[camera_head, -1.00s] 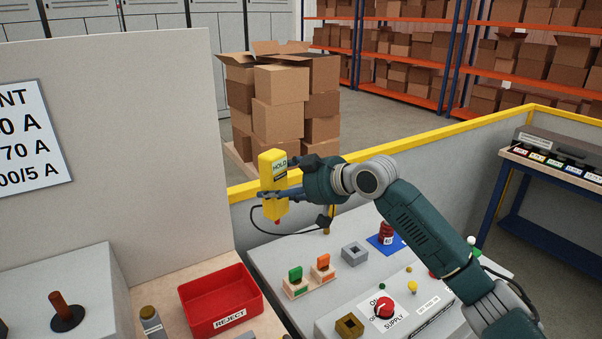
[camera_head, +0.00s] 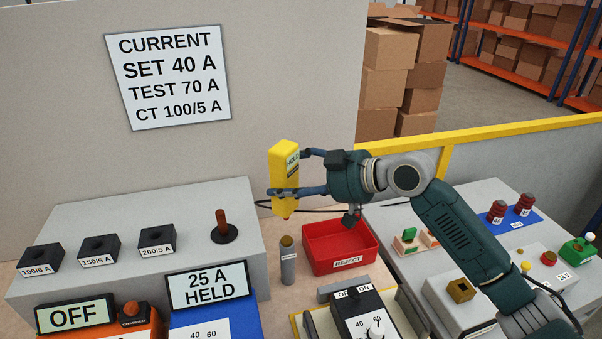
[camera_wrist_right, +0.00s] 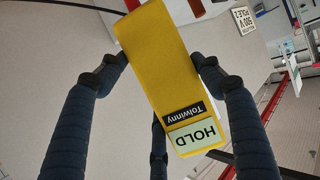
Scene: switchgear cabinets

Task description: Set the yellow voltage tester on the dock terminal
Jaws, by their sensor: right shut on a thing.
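The yellow voltage tester (camera_head: 284,165) is held nearly upright by my right gripper (camera_head: 289,176), in the air above the back of the bench. A dark cable runs from it. In the right wrist view the fingers (camera_wrist_right: 163,68) press on both sides of the tester (camera_wrist_right: 160,60), whose "HOLD" display faces the camera. A copper-coloured post on a black disc (camera_head: 221,227) stands on the grey box, left of and below the tester. No label marks it as the dock terminal, so I cannot tell. My left gripper is not in view.
A red REJECT tray (camera_head: 338,240) and a grey cylinder with a brown top (camera_head: 288,262) stand below the tester. Several black blocks (camera_head: 98,249) sit on the grey box (camera_head: 150,211). A panel with a current sign (camera_head: 168,77) rises behind.

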